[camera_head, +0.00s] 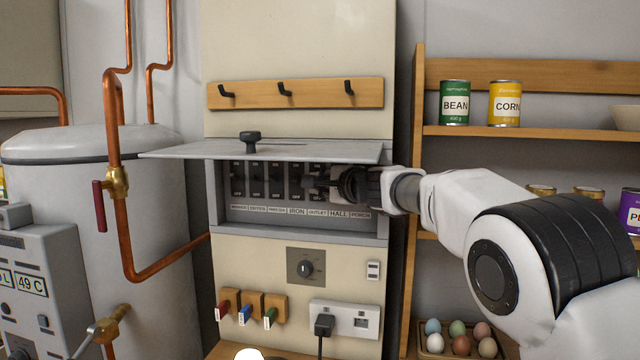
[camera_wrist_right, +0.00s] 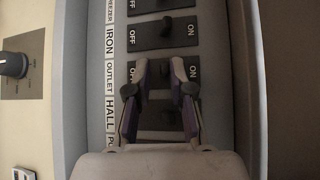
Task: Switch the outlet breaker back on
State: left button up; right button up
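The grey breaker box (camera_head: 300,232) is on the cream panel, its lid (camera_head: 270,150) raised with a black knob on it. Inside is a row of black breakers above labels. The OUTLET label (camera_head: 317,212) is near the right end; it also shows in the right wrist view (camera_wrist_right: 109,78). In that view my right gripper (camera_wrist_right: 162,66) is open, its two fingertips apart over the OUTLET breaker, one toward OFF and one toward ON. The exact lever position is hard to tell in the dark. The IRON breaker (camera_wrist_right: 165,34) is just beyond the fingertips. My left gripper is out of view.
The box walls and raised lid closely surround my right gripper. Below are a rotary dial (camera_head: 305,267), coloured keys, and an outlet (camera_head: 345,319) with a black plug. A wooden shelf (camera_head: 520,132) with cans stands right; a tank (camera_head: 100,145) with copper pipes stands left.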

jog(key=shift+s, duration=0.1)
jog(key=v, duration=1.2)
jog(key=shift+f, duration=0.1)
